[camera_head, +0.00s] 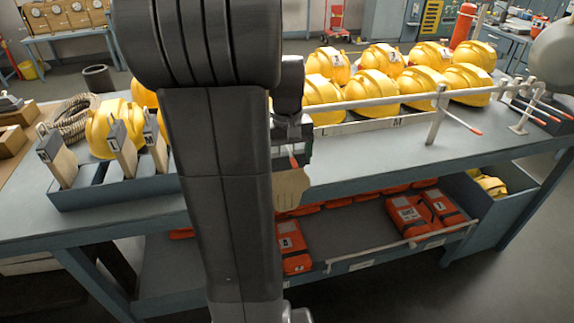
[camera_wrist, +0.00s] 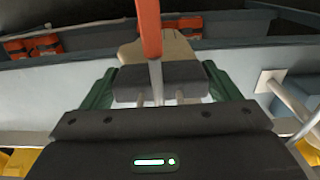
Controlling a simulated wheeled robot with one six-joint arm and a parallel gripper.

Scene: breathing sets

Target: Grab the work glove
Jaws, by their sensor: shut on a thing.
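A tan work glove (camera_head: 291,188) hangs below my gripper (camera_head: 293,150) at the front edge of the bench, just right of my arm in the head view. My arm hides much of the bench's middle in the head view.
Yellow helmets (camera_head: 378,88) stand in rows on the bench (camera_head: 350,165) behind a pale rail (camera_head: 385,101). Orange-tipped pegs stick out at right. Orange packs (camera_head: 410,215) lie on the lower shelf.

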